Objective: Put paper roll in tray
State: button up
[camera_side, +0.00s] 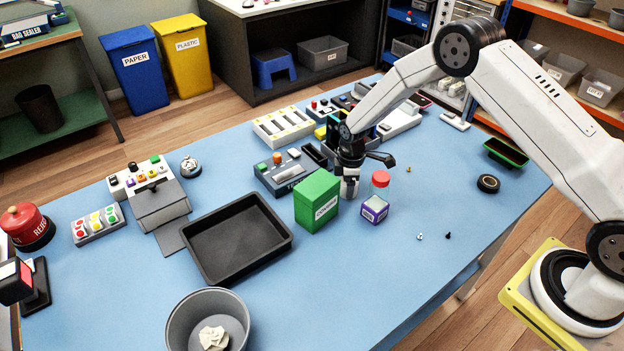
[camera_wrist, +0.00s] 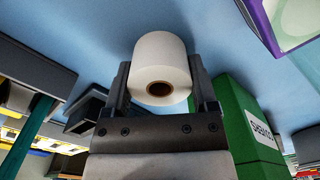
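The paper roll (camera_wrist: 162,62) is white with a brown core. In the wrist view it sits between the two fingers of my gripper (camera_wrist: 161,85), with no clear gap on either side, so the gripper looks shut on it. In the side view the roll (camera_side: 349,188) shows partly below my gripper (camera_side: 351,176), just behind the green box. I cannot tell whether it is clear of the table. The black tray (camera_side: 238,240) lies on the blue table to the left of the green box and is empty.
The green box (camera_side: 317,201) stands between my gripper and the tray. A purple box (camera_side: 375,209) and a red-capped container (camera_side: 380,183) are right of the gripper. A grey bin (camera_side: 180,325) holding crumpled paper is in front of the tray. A blue-grey device (camera_side: 290,172) stands behind.

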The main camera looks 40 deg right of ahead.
jog(key=c, duration=0.3)
jog(key=shift+r, duration=0.1)
jog(key=shift+c, duration=0.2)
jog(key=shift+r, duration=0.1)
jog(key=shift+r, duration=4.85)
